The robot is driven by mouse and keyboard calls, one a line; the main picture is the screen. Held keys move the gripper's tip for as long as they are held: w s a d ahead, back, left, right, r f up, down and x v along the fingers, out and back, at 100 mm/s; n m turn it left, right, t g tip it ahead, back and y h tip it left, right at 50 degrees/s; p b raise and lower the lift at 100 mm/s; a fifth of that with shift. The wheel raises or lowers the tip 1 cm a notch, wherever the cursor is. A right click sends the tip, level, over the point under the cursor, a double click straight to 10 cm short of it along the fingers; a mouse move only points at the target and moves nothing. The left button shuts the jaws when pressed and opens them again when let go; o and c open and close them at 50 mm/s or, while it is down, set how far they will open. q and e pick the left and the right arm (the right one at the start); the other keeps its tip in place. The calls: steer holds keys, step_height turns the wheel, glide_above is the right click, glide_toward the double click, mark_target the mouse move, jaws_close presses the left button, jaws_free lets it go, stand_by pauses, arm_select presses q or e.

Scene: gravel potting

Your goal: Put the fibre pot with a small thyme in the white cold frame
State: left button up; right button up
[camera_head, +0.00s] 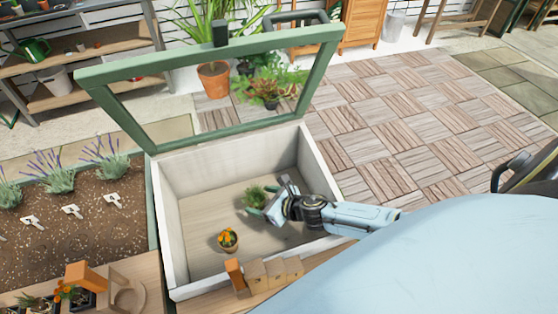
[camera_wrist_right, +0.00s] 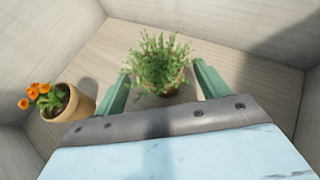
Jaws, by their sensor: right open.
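The small thyme (camera_head: 254,197) stands upright on the floor inside the white cold frame (camera_head: 225,168), whose lid is up. In the right wrist view the bushy green thyme (camera_wrist_right: 158,60) hides most of its brownish pot (camera_wrist_right: 170,90). My right gripper (camera_head: 267,202) reaches into the frame from the right. It is open, with one green finger on each side of the thyme's pot in the right wrist view (camera_wrist_right: 160,82). I see gaps by the fingers, though contact low on the pot is hidden. My left gripper is not in view.
A pot with orange flowers (camera_head: 228,243) stands in the frame, left of the thyme in the right wrist view (camera_wrist_right: 72,104). The green-edged glazed lid (camera_head: 110,70) rises at the back. Small wooden blocks (camera_head: 256,273) sit by the front wall. A lavender bed (camera_head: 60,225) lies left.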

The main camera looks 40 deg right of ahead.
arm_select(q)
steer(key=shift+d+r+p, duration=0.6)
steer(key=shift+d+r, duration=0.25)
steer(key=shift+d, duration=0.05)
arm_select(e)
steer(key=v, duration=0.9)
steer(key=shift+s+r, duration=0.2)
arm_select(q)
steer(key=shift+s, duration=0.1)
